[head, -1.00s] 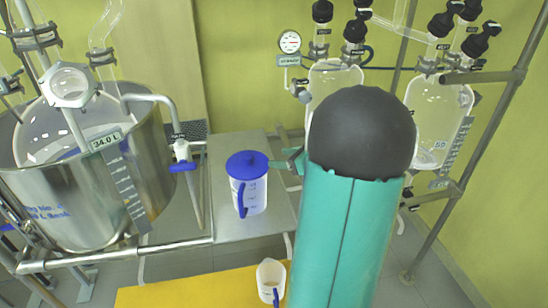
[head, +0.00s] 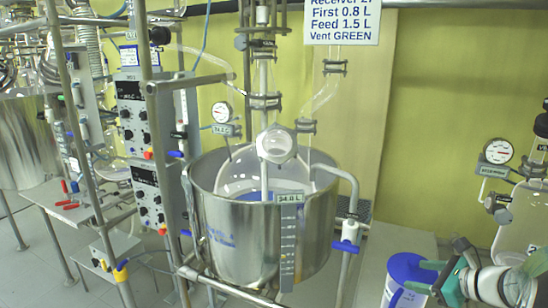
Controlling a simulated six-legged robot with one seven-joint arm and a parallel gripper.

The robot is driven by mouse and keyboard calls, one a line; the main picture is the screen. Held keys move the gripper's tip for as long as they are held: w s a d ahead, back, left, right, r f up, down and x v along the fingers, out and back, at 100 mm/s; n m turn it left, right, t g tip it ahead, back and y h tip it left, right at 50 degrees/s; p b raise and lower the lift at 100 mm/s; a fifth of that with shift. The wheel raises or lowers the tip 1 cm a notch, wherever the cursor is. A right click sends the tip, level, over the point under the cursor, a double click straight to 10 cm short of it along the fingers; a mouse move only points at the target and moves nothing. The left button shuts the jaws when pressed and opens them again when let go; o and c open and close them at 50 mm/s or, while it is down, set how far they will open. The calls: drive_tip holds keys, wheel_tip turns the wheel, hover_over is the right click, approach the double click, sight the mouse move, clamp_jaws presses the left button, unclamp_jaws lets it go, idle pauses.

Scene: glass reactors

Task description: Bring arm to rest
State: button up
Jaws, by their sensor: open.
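My gripper (head: 424,278) is at the lower right of the head view, with green fingers open. It is close beside a white jug with a blue lid (head: 408,268), on the jug's right side. Whether a finger touches the jug cannot be told. The jug stands on a grey metal table (head: 372,262) and is cut off by the bottom edge. My pale wrist and forearm reach in from the right; most of my arm is out of view.
A large steel vessel (head: 225,245) holding a glass reactor stands left of the jug, with a blue-handled outlet valve (head: 345,247). Control boxes (head: 148,205) and metal posts are further left. A round gauge (head: 498,151) and glassware are at the right, near my arm.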

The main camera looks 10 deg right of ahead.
drive_tip(key=s+a+r+n+g, duration=0.1)
drive_tip(key=s+a+n+g, duration=0.15)
drive_tip(key=a+n, duration=0.55)
drive_tip(key=s+a+r+n+g, duration=0.1)
drive_tip(key=a+r+n+g, duration=0.3)
drive_tip(key=a, duration=0.7)
drive_tip(key=s+a+n+t+h, duration=0.1)
drive_tip(key=s+a+n+h, duration=0.3)
drive_tip(key=s+a+n, duration=0.5)
drive_tip(key=shift+s+a+f+n, duration=0.25)
drive_tip(key=shift+s+n, duration=0.25)
drive_tip(key=shift+n, duration=3.3)
